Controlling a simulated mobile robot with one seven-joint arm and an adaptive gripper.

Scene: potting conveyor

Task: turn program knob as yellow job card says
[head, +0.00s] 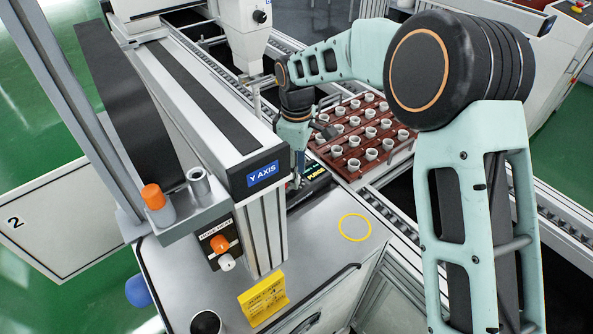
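The yellow job card (263,299) stands on the grey bench top at the lower middle; its print is too small to read. A dark panel with yellow-green lettering like "PURGE" (316,173) lies beyond the bench top, partly covered by my gripper. My gripper (297,183) points down at the left end of this panel, beside the blue "Y AXIS" label. Its fingers are small and partly hidden, so I cannot tell whether they are open or touching anything. No program knob shows clearly there; one could be hidden behind my gripper.
A control box (219,248) with an orange and a white knob stands left of the card. The gantry beam (205,95) rises close left of my gripper. A brown tray (349,168) of white pots sits to the right. A yellow ring (355,227) marks clear bench.

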